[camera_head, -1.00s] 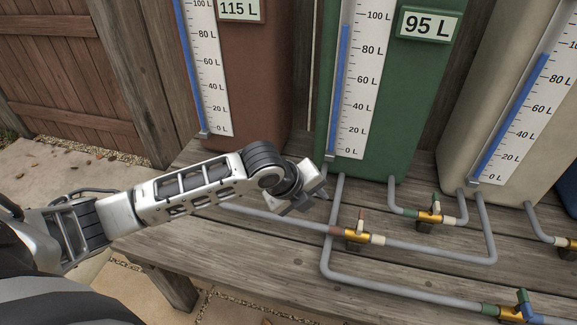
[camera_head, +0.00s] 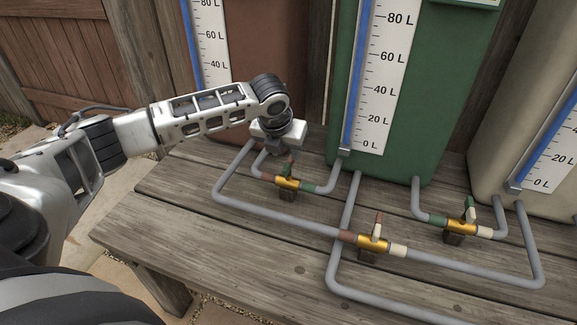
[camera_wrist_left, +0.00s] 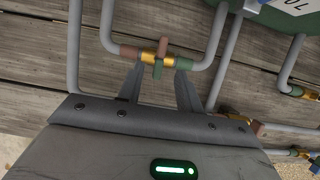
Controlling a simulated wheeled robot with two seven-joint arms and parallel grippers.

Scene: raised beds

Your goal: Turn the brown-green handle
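The brown-green handle (camera_head: 291,166) stands on a brass valve (camera_head: 287,184) in the pipe between the brown and green tanks. My left gripper (camera_head: 275,150) is just behind and left of the handle in the head view. My right gripper is not in view.
Brown-white (camera_head: 373,243) and green-white (camera_head: 461,228) valves sit to the right on grey pipes. The green tank (camera_head: 430,120) and brown tank (camera_head: 250,60) stand behind on the wooden bench (camera_head: 180,215). The bench's front left is clear.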

